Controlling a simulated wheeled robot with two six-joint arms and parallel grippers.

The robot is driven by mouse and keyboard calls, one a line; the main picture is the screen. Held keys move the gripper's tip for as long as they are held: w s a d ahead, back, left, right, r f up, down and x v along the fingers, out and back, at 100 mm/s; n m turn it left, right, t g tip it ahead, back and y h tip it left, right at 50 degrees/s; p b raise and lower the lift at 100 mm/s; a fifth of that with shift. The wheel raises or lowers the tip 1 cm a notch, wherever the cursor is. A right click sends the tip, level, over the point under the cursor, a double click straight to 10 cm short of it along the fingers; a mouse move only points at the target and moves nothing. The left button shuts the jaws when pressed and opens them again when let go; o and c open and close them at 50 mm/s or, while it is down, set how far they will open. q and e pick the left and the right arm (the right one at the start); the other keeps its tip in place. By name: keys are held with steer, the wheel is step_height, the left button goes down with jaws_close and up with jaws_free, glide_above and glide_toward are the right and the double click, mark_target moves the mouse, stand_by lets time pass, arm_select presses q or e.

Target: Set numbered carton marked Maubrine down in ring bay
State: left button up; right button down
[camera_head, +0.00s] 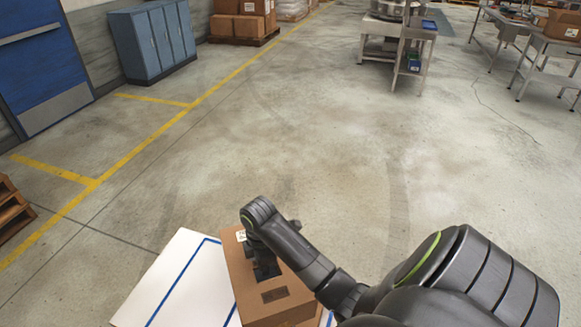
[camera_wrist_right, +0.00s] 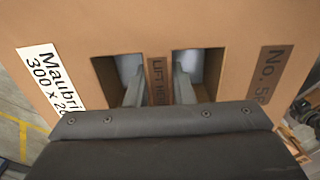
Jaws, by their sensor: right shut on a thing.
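The brown carton (camera_head: 240,271) is at the bottom centre of the head view. In the right wrist view the carton (camera_wrist_right: 220,32) shows a white label starting "Maubri", a strip starting "LIFT" and a dark "No. 5" mark. My right gripper (camera_head: 266,270) is at its top; the fingers (camera_wrist_right: 158,85) reach into two cutouts either side of the strip, shut on the carton. A white surface with blue lines (camera_head: 158,268) lies beneath and left of the carton. I cannot tell whether the carton touches it. No ring shows. My left gripper is not in view.
Open concrete floor (camera_head: 290,130) spreads ahead, with yellow lines (camera_head: 130,155) on the left. A wooden pallet (camera_head: 10,212) is at the left edge. A blue cabinet (camera_head: 152,42), boxes (camera_head: 240,26) and metal workbenches (camera_head: 385,28) stand farther back.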

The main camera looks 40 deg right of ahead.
mark_target(289, 271)
steer(key=s+d+r+m+p, duration=0.1)
steer(key=s+r+m, duration=0.1)
steer(key=s+r+m+p, duration=0.2)
steer(key=s+d+r+m+p, duration=0.1)
steer(key=s+r+m+p, duration=0.1)
steer(key=r+m, duration=0.1)
steer(key=shift+s+d, duration=0.2)
steer(key=shift+d, duration=0.1)
steer(key=shift+s+d+r+m+p, duration=0.2)
steer(key=shift+s+m+p, duration=0.1)
steer(key=shift+m+p, duration=0.1)
steer(key=shift+a+f, duration=0.1)
steer(key=shift+f, duration=1.4)
steer(key=shift+f, duration=0.15)
steer(key=shift+f+b, duration=0.4)
steer(key=shift+f, duration=0.35)
steer(key=shift+f, duration=0.15)
